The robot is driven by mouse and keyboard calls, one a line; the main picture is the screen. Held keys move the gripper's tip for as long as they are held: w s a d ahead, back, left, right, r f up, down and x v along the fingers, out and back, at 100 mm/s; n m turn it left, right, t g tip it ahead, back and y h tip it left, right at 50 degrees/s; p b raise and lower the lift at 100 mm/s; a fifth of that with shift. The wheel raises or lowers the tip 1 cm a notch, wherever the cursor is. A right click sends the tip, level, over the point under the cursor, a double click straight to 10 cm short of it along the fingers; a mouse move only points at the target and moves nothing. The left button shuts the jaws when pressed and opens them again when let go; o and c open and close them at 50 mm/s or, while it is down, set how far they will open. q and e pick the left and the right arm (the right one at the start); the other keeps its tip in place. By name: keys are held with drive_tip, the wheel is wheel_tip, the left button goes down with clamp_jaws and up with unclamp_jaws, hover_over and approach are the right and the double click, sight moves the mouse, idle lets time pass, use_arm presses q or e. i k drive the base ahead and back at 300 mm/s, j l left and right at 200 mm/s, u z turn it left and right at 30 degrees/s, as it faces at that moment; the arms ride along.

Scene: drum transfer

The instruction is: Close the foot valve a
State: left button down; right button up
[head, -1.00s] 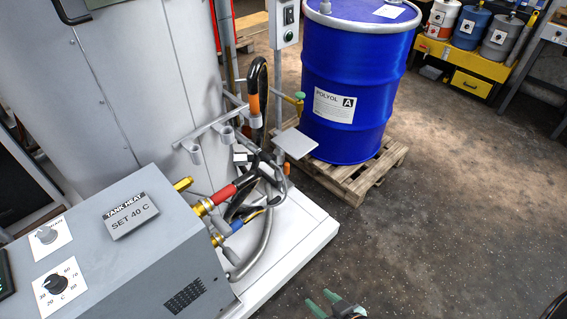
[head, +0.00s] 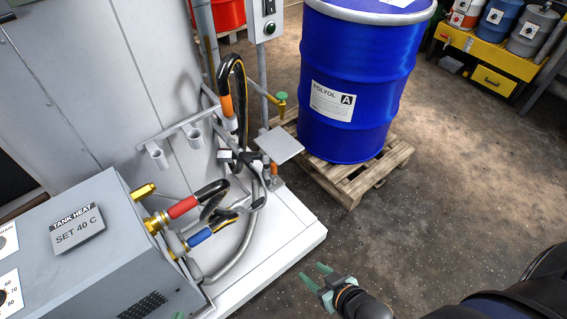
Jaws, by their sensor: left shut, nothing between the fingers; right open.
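No part is legibly marked as foot valve a. A small orange-topped fitting (head: 274,170) stands low on the white base, beneath a grey plate, and may be it; its handle position is too small to tell. A brass fitting with a green knob (head: 281,97) sits on a pipe beside the blue drum labelled POLYOL A (head: 345,120). My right gripper (head: 317,277) is open and empty, low over the floor in front of the base, apart from both fittings. Only a green tip of my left gripper (head: 178,316) shows at the bottom edge; it is shut.
The TANK HEAT box (head: 100,250) has brass fittings with red (head: 183,207) and blue (head: 199,236) hose ends. A grey plate (head: 279,146) juts out near the drum. The drum stands on a wooden pallet (head: 350,185). Open floor lies to the right.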

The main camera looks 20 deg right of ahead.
sight(273, 165)
drive_tip(key=i+l, duration=0.1)
drive_tip(key=l, duration=0.35)
drive_tip(key=i+l, duration=0.15)
drive_tip(key=l, duration=0.3)
drive_tip(key=i+l+u, duration=0.1)
drive_tip(key=l, duration=0.35)
drive_tip(key=i+l, duration=0.1)
drive_tip(key=l, duration=0.35)
drive_tip(key=i+l, duration=0.1)
drive_tip(key=l, duration=0.35)
drive_tip(key=i+l+u, duration=0.1)
drive_tip(key=l, duration=0.35)
